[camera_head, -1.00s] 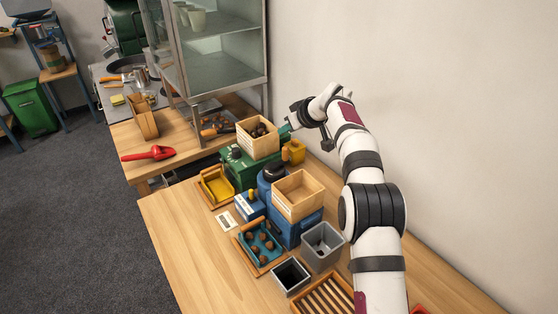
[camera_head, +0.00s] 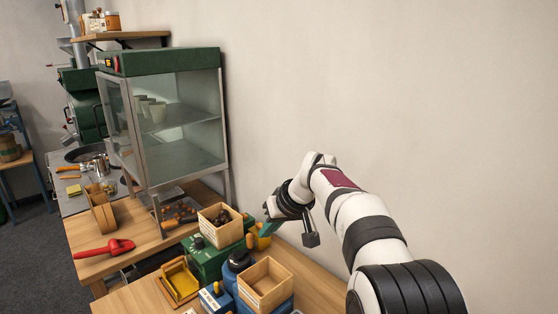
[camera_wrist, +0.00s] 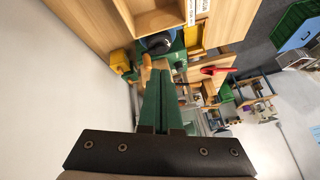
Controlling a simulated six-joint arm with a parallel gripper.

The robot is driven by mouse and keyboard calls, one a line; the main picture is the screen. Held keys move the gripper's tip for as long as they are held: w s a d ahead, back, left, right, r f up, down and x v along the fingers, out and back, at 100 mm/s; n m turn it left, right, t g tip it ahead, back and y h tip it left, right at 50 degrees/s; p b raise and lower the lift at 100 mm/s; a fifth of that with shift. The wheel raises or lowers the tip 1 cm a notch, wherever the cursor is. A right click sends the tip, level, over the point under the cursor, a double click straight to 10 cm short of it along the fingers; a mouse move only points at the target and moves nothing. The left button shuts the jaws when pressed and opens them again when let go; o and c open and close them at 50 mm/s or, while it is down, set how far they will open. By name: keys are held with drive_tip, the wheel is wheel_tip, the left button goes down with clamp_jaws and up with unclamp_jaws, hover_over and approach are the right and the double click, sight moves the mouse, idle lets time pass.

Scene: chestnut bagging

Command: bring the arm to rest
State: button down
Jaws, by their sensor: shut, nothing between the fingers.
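My gripper (camera_head: 268,229) is up near the wall, to the right of the wooden box of chestnuts and the green machine. Its green fingers also show in the wrist view (camera_wrist: 161,98). They are together and hold nothing. The fingers point down and to the left in the head view, with the yellow part (camera_head: 262,240) just behind or beside their tips. I cannot tell whether the tips touch it. My arm reaches in from the lower right.
A wooden box with chestnuts (camera_head: 234,232) sits on the green machine (camera_head: 205,262). An empty wooden box (camera_head: 265,302) stands nearer. A glass-sided cabinet (camera_head: 220,118) stands behind on the left. A red scoop (camera_head: 104,250) and a yellow tray (camera_head: 161,290) lie farther left. The wall is bare.

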drive_tip(key=s+d+f+m+g+h, duration=0.1)
drive_tip(key=s+d+f+m, duration=0.1)
drive_tip(key=s, duration=1.1)
drive_tip(key=s+d+f+m+g+h, duration=0.1)
drive_tip(key=s+d+m, duration=0.4)
drive_tip(key=s, duration=0.9)
drive_tip(key=s+d+f+m+g+h, duration=0.1)
drive_tip(key=s+d+f+m+g, duration=0.1)
drive_tip(key=s, duration=1.2)
wheel_tip(320, 180, down, 2)
drive_tip(key=shift+s+d+f+m+g, duration=0.15)
drive_tip(key=shift+d+m+g, duration=0.25)
drive_tip(key=shift+d+m, duration=0.45)
